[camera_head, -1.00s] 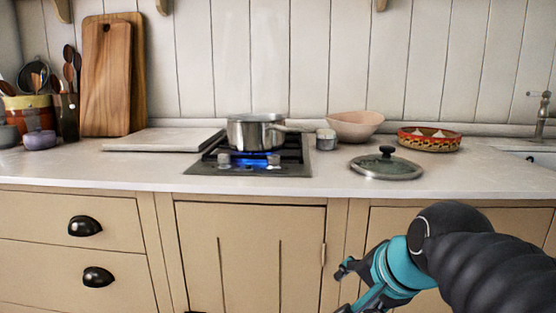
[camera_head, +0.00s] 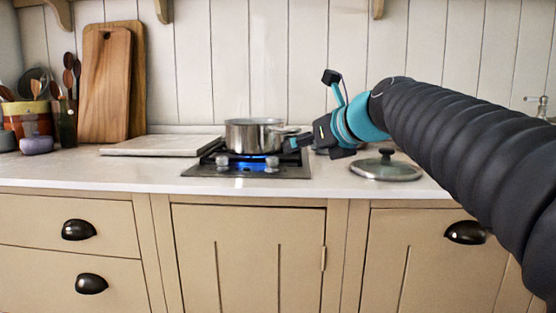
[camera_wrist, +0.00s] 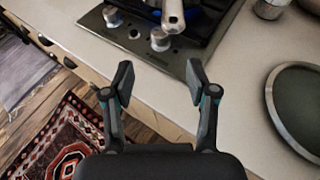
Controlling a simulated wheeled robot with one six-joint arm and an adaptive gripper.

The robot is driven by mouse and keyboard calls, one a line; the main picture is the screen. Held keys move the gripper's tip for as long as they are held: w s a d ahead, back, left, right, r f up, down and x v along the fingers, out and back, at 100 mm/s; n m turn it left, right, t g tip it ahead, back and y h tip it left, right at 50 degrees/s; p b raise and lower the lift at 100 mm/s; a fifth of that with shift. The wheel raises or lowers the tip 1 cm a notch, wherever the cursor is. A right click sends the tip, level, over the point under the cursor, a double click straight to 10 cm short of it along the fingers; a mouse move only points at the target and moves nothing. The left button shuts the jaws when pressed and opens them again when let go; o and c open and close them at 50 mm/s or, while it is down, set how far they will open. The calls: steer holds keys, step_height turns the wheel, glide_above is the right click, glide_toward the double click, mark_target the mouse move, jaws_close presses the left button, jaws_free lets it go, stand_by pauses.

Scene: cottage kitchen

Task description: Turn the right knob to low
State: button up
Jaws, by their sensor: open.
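The right knob (camera_head: 272,164) is a grey metal knob on the front of the gas cooktop (camera_head: 200,170). It also shows in the wrist view (camera_wrist: 160,39), ahead of my fingers and close to the pot handle (camera_wrist: 173,15). The left knob (camera_head: 223,163) sits beside it. A blue flame (camera_head: 250,155) burns under the steel saucepan (camera_head: 252,136). My gripper (camera_head: 312,147) is over the counter, to the right of the right knob. In the wrist view its fingers (camera_wrist: 160,80) are spread and empty, apart from both knobs.
A glass lid (camera_head: 385,169) lies on the counter to the right. A pale board (camera_head: 160,146) lies left of the cooktop. In the wrist view a small metal container (camera_wrist: 270,8) stands near the cooktop. The counter front strip is clear.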

mark_target(272, 158)
steer(key=x, duration=1.3)
steer(key=shift+a+f, duration=0.1)
steer(key=shift+f, duration=0.05)
jaws_close()
